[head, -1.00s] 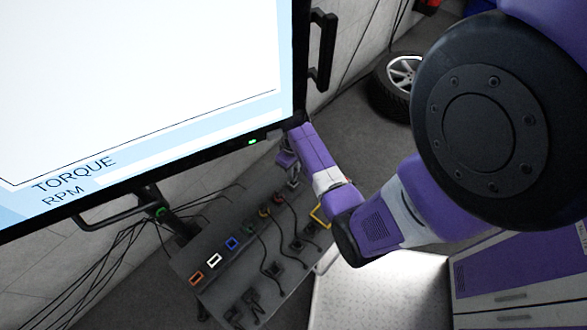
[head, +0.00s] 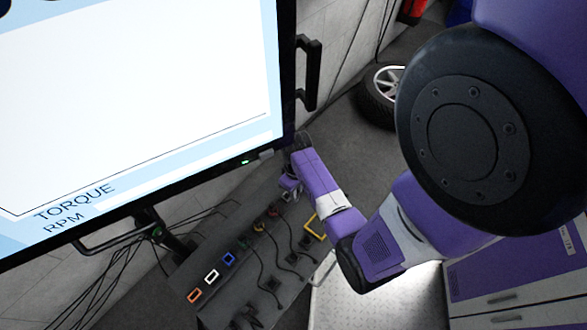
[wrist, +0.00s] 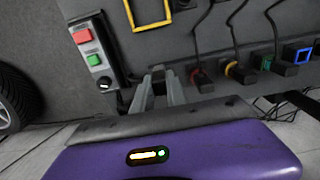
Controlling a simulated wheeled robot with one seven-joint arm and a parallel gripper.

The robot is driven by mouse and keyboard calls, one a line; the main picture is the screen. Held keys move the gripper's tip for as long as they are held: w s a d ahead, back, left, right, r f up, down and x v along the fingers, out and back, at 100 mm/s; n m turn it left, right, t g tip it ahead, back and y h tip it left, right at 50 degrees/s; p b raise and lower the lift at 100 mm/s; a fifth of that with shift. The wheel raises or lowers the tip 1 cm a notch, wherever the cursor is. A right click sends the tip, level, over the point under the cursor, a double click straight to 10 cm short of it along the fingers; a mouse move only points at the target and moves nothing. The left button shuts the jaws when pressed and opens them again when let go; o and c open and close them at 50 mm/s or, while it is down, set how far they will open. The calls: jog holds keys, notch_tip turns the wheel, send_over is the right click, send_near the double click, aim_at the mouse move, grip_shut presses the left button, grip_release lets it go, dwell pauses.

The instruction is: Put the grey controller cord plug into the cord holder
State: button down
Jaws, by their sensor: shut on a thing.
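My gripper (wrist: 158,92) is shut on a small dark grey piece (wrist: 158,73), which I take to be the grey controller cord plug; the fingers hide much of it. In the head view my gripper (head: 289,188) is small and partly covered by the wrist, at the far right end of the grey panel. I cannot tell for certain which part is the cord holder. In the wrist view, dark plugs in red (wrist: 200,78), yellow (wrist: 240,73) and green (wrist: 266,62) sockets stand right of the gripper, with a blue-framed socket (wrist: 298,54) beyond.
A control box (wrist: 92,52) with red and green buttons is left of the gripper. A yellow frame (wrist: 150,14) lies behind it. Empty white (head: 211,276) and orange (head: 194,296) sockets are at the panel's near end. A large monitor (head: 140,110) overhangs the panel's left.

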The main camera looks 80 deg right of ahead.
jog(key=shift+s+a+p, duration=0.45)
jog(key=shift+s+a, duration=0.05)
jog(key=shift+s, duration=0.3)
jog(key=shift+s+a+p, duration=0.45)
jog(key=shift+s+a, duration=0.05)
jog(key=shift+s, duration=0.3)
jog(key=shift+s+d+b, duration=0.4)
jog(key=shift+s+d, duration=0.75)
jog(key=shift+d, duration=0.75)
jog(key=shift+s+d+b, duration=0.35)
jog(key=shift+s+d, duration=0.85)
jog(key=shift+d, duration=0.7)
jog(key=shift+s+d+b, duration=0.4)
jog(key=shift+s+d, duration=0.75)
jog(key=shift+d, duration=0.75)
jog(key=shift+w, duration=0.1)
jog(key=w+d+b, duration=0.6)
jog(key=w+d, duration=0.2)
jog(key=w, duration=0.5)
jog(key=shift+f, duration=0.1)
